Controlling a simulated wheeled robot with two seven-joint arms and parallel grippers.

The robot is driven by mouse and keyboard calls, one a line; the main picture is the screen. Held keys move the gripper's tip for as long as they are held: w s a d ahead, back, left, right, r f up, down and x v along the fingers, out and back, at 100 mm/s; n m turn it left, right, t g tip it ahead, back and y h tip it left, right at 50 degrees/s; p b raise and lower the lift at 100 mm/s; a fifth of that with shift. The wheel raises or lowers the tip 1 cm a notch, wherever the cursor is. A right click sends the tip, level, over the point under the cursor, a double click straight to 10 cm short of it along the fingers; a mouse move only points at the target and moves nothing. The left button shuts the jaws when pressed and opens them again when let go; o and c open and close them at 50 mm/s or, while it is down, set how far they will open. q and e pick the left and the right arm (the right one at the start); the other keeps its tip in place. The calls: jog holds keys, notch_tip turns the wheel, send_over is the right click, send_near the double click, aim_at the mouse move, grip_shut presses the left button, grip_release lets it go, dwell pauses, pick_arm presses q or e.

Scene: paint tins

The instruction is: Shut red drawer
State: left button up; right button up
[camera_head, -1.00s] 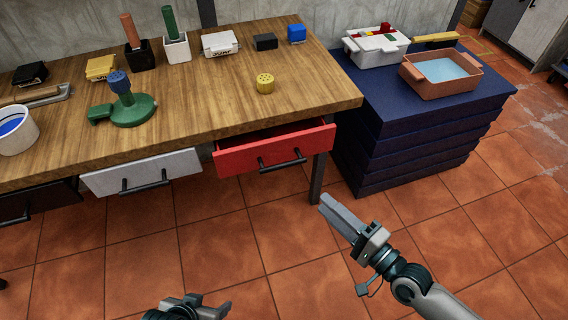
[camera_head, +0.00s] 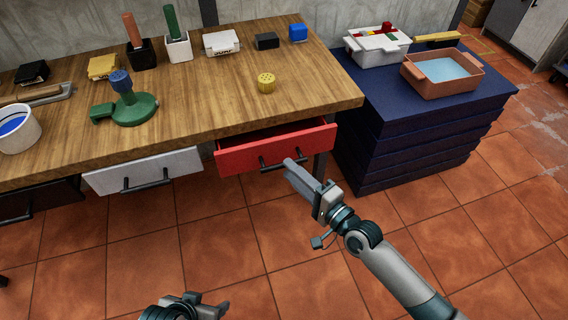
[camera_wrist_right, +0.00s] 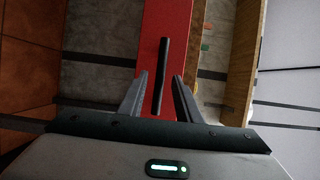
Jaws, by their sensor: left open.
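The red drawer (camera_head: 240,157) stands partly open under the right end of the wooden workbench, with its inside showing behind the front. Its dark bar handle (camera_head: 284,161) is on the front face. My right gripper (camera_head: 297,173) is just in front of the handle, partly overlapping it in the head view. In the right wrist view the right fingers (camera_wrist_right: 160,82) are apart, and the handle (camera_wrist_right: 162,62) lines up between them against the red front (camera_wrist_right: 180,18). I cannot tell whether they touch it. My left gripper (camera_head: 208,308) is open and empty, low at the bottom edge, away from the drawer.
A white drawer (camera_head: 120,179) and a black drawer (camera_head: 55,198) sit left of the red one. A dark blue stacked unit (camera_head: 400,150) is on the right. The tiled floor in front is clear.

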jog(key=shift+x, duration=1.9)
grip_shut()
